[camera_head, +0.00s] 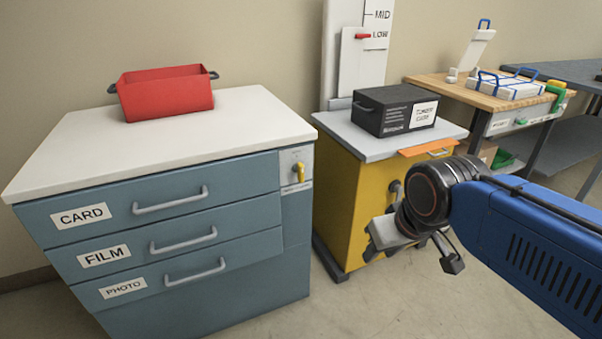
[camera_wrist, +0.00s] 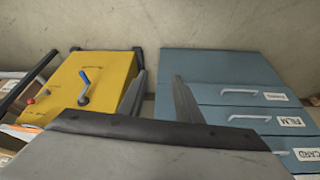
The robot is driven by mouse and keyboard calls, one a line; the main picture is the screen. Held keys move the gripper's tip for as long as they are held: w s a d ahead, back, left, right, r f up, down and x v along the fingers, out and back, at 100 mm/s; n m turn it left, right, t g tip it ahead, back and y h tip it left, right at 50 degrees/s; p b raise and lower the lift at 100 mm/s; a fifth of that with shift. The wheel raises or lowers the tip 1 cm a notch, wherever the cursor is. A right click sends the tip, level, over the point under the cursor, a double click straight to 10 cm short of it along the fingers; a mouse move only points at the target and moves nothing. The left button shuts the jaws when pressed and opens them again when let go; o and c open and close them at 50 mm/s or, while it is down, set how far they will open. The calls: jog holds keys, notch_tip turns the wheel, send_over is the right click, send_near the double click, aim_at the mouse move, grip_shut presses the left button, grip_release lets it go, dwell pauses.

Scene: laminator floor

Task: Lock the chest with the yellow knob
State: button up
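The chest (camera_head: 190,290) is blue-grey with a white top and three drawers labelled CARD, FILM and PHOTO; the drawers look closed. Its yellow knob (camera_head: 298,173) sits on a light plate at the upper right of the front, its handle roughly upright. My gripper (camera_head: 412,256) is to the right of the knob and apart from it, in front of the yellow cabinet. In the wrist view my gripper (camera_wrist: 159,85) has its two fingers spread with nothing between them. The chest drawers (camera_wrist: 235,95) show there at the right; the knob is not visible in that view.
A red bin (camera_head: 165,93) stands on the chest. The yellow cabinet (camera_head: 350,210), with a black box (camera_head: 395,108) on top, stands close beside the chest. An orange flap (camera_head: 427,148) juts from its top edge. A wooden bench (camera_head: 440,85) is behind. Floor in front is clear.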

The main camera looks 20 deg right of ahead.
jog(key=w+a+r, duration=0.2)
jog(key=w+r, duration=0.7)
jog(key=w, duration=0.4)
jog(key=n, duration=0.2)
send_near(302, 165)
jog(key=shift+y, duration=0.3)
jog(key=x, duration=1.2)
jog(key=shift+d+f, duration=0.25)
jog(key=shift+f, duration=0.15)
grip_shut()
